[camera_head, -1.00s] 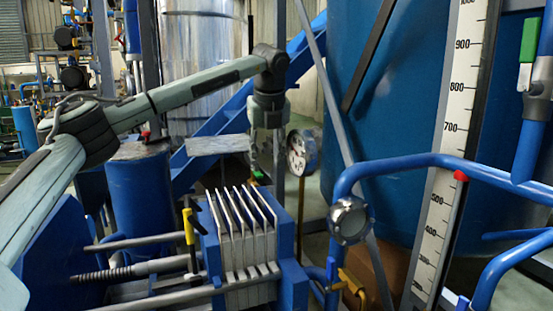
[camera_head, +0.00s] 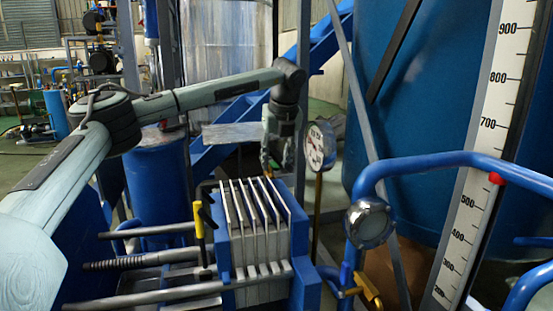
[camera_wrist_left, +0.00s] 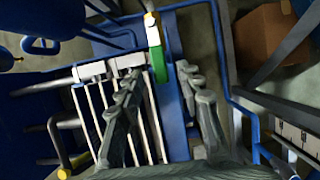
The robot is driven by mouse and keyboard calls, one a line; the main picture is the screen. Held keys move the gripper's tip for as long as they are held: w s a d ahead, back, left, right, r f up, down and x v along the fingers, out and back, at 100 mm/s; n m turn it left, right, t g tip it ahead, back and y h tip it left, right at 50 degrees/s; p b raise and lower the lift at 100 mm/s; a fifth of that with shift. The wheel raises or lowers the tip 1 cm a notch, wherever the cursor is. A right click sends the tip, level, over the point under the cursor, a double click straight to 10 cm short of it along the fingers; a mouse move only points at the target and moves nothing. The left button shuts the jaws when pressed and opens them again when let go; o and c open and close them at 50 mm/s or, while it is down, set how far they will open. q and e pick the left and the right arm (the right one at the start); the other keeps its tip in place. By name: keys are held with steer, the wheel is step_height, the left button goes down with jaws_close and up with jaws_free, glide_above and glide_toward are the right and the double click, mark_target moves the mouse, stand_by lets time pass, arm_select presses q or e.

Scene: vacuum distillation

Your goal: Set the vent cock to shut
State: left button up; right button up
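A small cock with a green handle (camera_wrist_left: 158,65) and a white and orange body (camera_wrist_left: 152,30) shows at upper middle in the left wrist view. It is the likely vent cock, but no label shows. My left gripper (camera_wrist_left: 162,75) is open, its fingers on either side of the green handle with visible gaps. My right gripper is in neither view.
The blue-framed plate stack (camera_head: 258,230) carries a yellow and black lever (camera_head: 199,228) at its left. A round gauge (camera_head: 320,146) stands close right of my left gripper. Blue pipes (camera_head: 440,160), a sight glass (camera_head: 369,222) and a tall scale (camera_head: 480,150) are farther right.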

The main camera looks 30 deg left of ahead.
arm_select(q)
steer(key=c, duration=0.7)
jaws_close()
steer(key=shift+d, duration=0.1)
